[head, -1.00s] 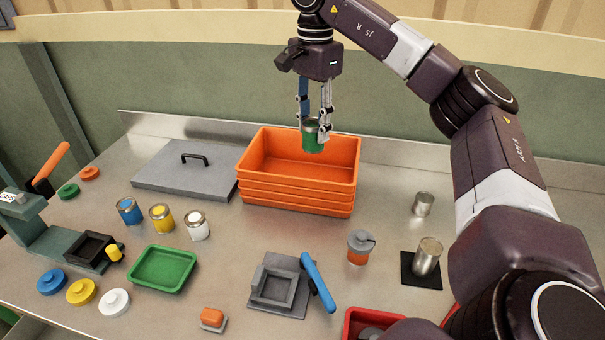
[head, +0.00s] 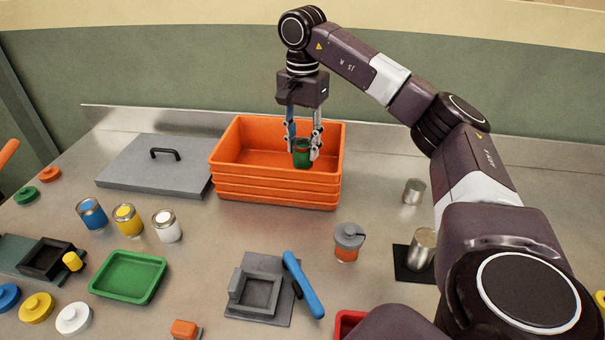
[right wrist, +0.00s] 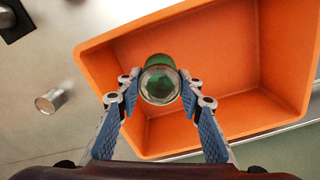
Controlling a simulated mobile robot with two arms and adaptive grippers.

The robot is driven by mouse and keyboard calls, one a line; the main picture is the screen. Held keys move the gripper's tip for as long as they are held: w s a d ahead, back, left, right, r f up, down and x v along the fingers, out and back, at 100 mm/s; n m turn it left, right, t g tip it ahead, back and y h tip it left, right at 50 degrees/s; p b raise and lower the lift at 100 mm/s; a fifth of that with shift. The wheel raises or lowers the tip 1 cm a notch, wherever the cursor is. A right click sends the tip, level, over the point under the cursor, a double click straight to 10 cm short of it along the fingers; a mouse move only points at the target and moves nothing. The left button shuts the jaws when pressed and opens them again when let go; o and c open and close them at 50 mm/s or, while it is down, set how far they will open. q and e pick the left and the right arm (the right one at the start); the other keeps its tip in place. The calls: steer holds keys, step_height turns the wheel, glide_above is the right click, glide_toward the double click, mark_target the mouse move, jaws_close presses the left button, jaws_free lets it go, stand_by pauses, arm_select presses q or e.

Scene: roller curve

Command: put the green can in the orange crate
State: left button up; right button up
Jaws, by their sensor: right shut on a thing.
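The green can (head: 302,155) is held upright between the fingers of my right gripper (head: 303,150), which is shut on it. The can is over the opening of the orange crate (head: 275,192), inside its outline and low, near the right part. In the right wrist view the can (right wrist: 160,83) shows its round metal top between the two blue-padded fingers (right wrist: 160,92), with the crate's orange floor (right wrist: 225,60) beyond it. I cannot tell whether the can touches the floor. My left gripper is not in view.
A grey lid with a black handle (head: 135,168) lies left of the crate. Blue (head: 91,214), yellow (head: 127,219) and white (head: 166,226) cans stand in front of it. A green tray (head: 128,277), a grey fixture with a blue lever (head: 262,290) and an orange-grey jar (head: 348,242) are nearer.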

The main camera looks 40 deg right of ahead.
mark_target(303, 143)
step_height(303, 143, down, 7)
steer(key=shift+f, duration=0.15)
stand_by(0.4)
steer(key=o, duration=1.3)
steer(key=shift+f, duration=0.1)
step_height(303, 143, up, 12)
steer(key=shift+r, duration=0.15)
